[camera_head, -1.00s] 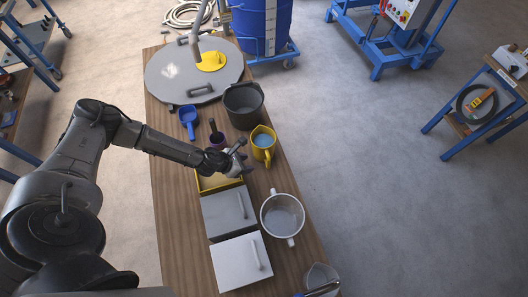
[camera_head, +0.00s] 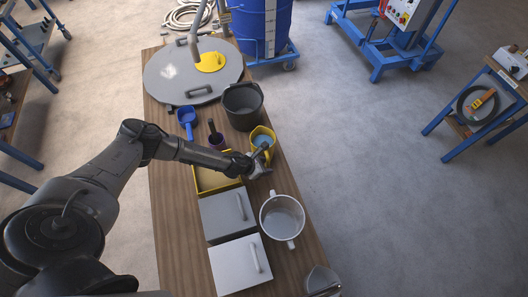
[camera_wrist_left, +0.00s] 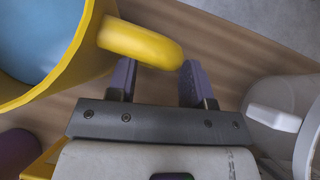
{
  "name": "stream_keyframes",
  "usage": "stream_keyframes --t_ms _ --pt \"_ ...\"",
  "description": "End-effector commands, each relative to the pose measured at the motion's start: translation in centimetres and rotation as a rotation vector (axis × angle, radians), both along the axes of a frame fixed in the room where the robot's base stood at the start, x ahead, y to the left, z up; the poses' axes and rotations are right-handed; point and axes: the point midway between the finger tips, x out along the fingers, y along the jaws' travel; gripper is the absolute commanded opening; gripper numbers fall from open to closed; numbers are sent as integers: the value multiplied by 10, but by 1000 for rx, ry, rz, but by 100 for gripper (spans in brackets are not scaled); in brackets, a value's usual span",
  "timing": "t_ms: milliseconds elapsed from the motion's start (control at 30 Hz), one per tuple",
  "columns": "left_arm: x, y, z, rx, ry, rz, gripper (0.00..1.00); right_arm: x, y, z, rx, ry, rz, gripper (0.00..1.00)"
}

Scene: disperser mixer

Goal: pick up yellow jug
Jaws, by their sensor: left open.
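The yellow jug (camera_head: 262,135) stands on the wooden table with pale blue contents inside. In the wrist view the jug (camera_wrist_left: 85,65) fills the upper left, and its handle (camera_wrist_left: 140,44) reaches toward the space between my fingers. My left gripper (camera_head: 262,160) is beside the jug on its near side, partly covering its front. In the wrist view the left gripper (camera_wrist_left: 155,82) is open, its two purple-grey fingers apart, with the handle's end near the fingertips. I cannot tell whether they touch. My right gripper is not in view.
A dark grey bucket (camera_head: 243,105) stands close behind the jug. A white two-handled pot (camera_head: 282,216) is in front, near the table's right edge. A yellow open box (camera_head: 203,184) and grey lidded box (camera_head: 226,213) lie left. A blue scoop (camera_head: 187,117) is farther back.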

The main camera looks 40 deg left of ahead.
Motion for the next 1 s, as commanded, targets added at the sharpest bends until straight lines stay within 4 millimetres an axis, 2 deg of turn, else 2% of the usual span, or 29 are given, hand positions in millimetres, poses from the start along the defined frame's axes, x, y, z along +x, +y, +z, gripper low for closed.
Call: stream_keyframes --t_ms 367,833,1000 --pt "5 -2 -5 -1 0 1 46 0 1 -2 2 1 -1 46" --pt "5 -1 -5 -1 0 1 1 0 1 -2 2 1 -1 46" --pt "5 -1 -5 -1 0 1 0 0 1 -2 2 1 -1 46"
